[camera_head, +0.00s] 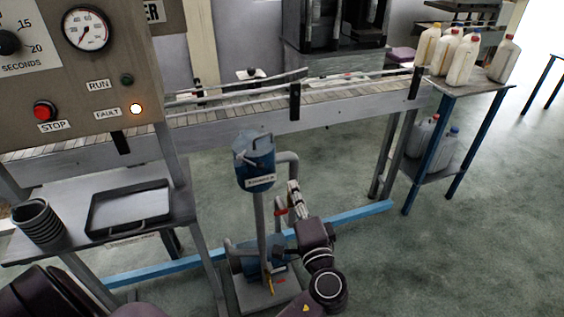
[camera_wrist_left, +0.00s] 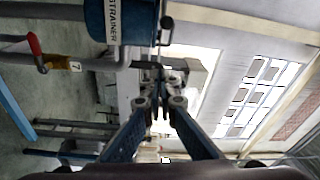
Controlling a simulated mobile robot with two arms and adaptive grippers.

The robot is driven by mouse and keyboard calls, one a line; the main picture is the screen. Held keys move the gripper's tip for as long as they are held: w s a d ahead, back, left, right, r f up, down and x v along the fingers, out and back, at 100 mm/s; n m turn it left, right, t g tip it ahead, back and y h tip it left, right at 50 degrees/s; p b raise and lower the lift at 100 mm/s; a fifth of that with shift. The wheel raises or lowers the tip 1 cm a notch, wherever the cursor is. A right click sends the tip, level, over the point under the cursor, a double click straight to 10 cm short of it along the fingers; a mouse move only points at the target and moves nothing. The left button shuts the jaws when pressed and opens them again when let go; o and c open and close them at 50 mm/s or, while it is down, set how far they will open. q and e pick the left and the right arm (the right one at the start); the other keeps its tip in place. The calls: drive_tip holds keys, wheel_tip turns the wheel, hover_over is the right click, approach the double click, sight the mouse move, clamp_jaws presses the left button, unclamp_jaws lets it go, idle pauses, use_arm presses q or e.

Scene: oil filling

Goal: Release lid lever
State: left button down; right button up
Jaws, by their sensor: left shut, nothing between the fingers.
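The blue strainer (camera_head: 255,165) stands upright on a post, with a white label on its front and a lid on top. It also shows sideways at the top of the left wrist view (camera_wrist_left: 132,22). A dark lever-like part (camera_wrist_left: 166,24) sits at its lid edge there; in the head view the lever's exact position is hard to tell. My left gripper (camera_head: 294,190) is to the right of the strainer, apart from it. In the left wrist view its fingers (camera_wrist_left: 161,98) are together and empty. My right gripper is out of view.
A pipe (camera_head: 288,160) curves down beside the strainer. A red-handled valve (camera_wrist_left: 38,52) shows in the wrist view. A conveyor (camera_head: 340,103) runs behind, and a control panel (camera_head: 75,85) stands at left above a bench with a tray (camera_head: 130,211). Open floor (camera_head: 470,260) lies at right.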

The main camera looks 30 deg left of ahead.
use_arm(q)
drive_tip(key=shift+s+a+r, duration=0.1)
drive_tip(key=shift+s+r, duration=0.05)
drive_tip(key=shift+r, duration=0.55)
drive_tip(key=r+p+x, duration=0.1)
drive_tip(key=p+x, duration=0.3)
drive_tip(key=x, duration=0.6)
drive_tip(key=s, duration=0.1)
drive_tip(key=s+a+f+p, duration=0.1)
drive_tip(key=s+p, duration=0.1)
drive_tip(key=shift+s+a+f, duration=0.25)
drive_tip(key=shift+a+f, duration=0.05)
drive_tip(key=shift+a, duration=0.1)
